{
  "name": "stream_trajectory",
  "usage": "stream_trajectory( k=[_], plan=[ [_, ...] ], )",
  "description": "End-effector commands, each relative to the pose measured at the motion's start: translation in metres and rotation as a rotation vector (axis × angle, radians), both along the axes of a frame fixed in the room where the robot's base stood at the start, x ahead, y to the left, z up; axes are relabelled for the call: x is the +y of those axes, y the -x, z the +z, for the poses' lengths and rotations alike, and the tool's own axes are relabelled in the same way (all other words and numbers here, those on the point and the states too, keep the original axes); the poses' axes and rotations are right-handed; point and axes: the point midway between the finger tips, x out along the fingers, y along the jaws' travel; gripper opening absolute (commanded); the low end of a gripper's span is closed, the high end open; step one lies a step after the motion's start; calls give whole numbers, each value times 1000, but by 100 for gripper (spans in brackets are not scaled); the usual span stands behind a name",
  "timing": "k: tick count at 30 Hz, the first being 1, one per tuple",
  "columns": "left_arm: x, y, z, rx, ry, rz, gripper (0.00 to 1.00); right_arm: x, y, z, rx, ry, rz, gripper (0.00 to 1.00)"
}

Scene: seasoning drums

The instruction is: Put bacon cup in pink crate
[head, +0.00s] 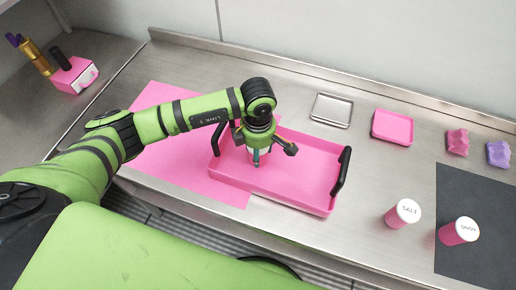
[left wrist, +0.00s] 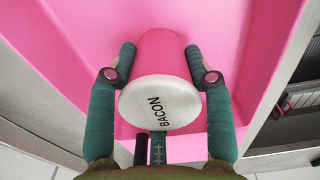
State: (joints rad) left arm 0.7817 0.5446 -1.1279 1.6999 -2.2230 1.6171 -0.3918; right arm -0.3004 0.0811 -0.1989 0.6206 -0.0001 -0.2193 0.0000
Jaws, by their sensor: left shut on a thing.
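The bacon cup (left wrist: 158,103) is a pink drum with a white lid marked BACON. My left gripper's fingers (left wrist: 162,62) are shut around it, one on each side, in the left wrist view. In the head view my left gripper (head: 257,158) points down over the left part of the pink crate (head: 300,185), and it mostly hides the cup. The crate is a shallow tray with black handles at its short ends. The pink crate also fills much of the left wrist view (left wrist: 70,30). I cannot tell whether the cup touches its floor. My right gripper is not in view.
A salt cup (head: 402,214) stands right of the crate, and another white-lidded cup (head: 459,231) stands on a dark mat (head: 480,190). A pink mat (head: 165,150) lies left. A metal tray (head: 331,110), a pink dish (head: 392,127) and small pink and purple pieces sit behind.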

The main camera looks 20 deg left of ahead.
Motion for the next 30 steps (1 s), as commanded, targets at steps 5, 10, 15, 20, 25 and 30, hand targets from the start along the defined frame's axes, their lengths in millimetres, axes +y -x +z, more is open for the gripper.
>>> stream_trajectory(
  k=[5, 10, 15, 20, 25, 30],
  plan=[
    [0, 0, 0, 0, 0, 0, 75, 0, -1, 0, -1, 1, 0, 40],
    [0, 0, 0, 0, 0, 1, 75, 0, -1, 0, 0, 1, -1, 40],
    [0, 0, 5, 0, 0, 1, 75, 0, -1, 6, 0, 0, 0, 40],
    [0, -2, 27, -5, 2, -1, 75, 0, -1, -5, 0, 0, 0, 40],
    [0, -1, 65, -7, 0, -2, 75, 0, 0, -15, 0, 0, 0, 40],
    [0, -1, 98, -5, 1, -1, 75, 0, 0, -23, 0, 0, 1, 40]
  ],
)
